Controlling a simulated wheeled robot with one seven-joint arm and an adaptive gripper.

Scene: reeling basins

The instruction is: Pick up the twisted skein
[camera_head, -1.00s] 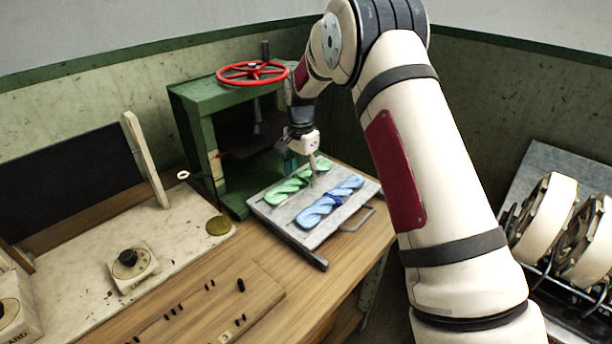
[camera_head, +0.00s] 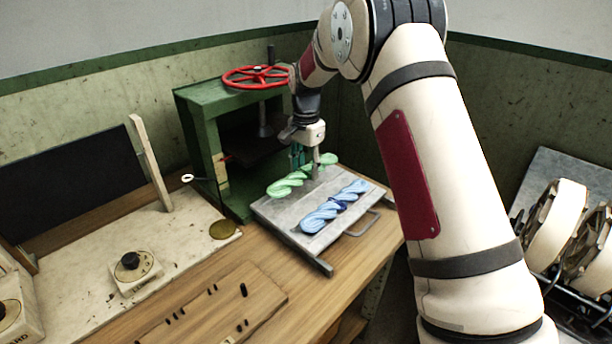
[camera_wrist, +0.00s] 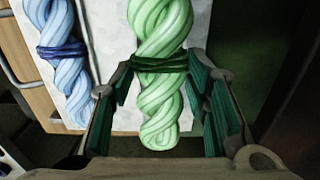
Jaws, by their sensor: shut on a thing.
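A green twisted skein (camera_head: 287,184) with a dark green tie is held across its middle by my gripper (camera_head: 307,171), a little above the grey tray (camera_head: 270,212). In the wrist view the green skein (camera_wrist: 160,105) runs lengthwise between the two green-padded fingers of my gripper (camera_wrist: 160,72), which is shut on it near the tie. A blue twisted skein (camera_head: 330,208) with a dark blue tie lies on the tray beside it. It also shows in the wrist view (camera_wrist: 68,75), left of the green skein. My fingers hide part of the green skein in the head view.
A green press (camera_head: 205,135) with a red handwheel (camera_head: 255,77) stands just behind and left of the tray. The tray has a handle (camera_head: 362,226) at its front right. A pale board with a dial (camera_head: 132,265) lies at left. White reels (camera_head: 557,225) stand at far right.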

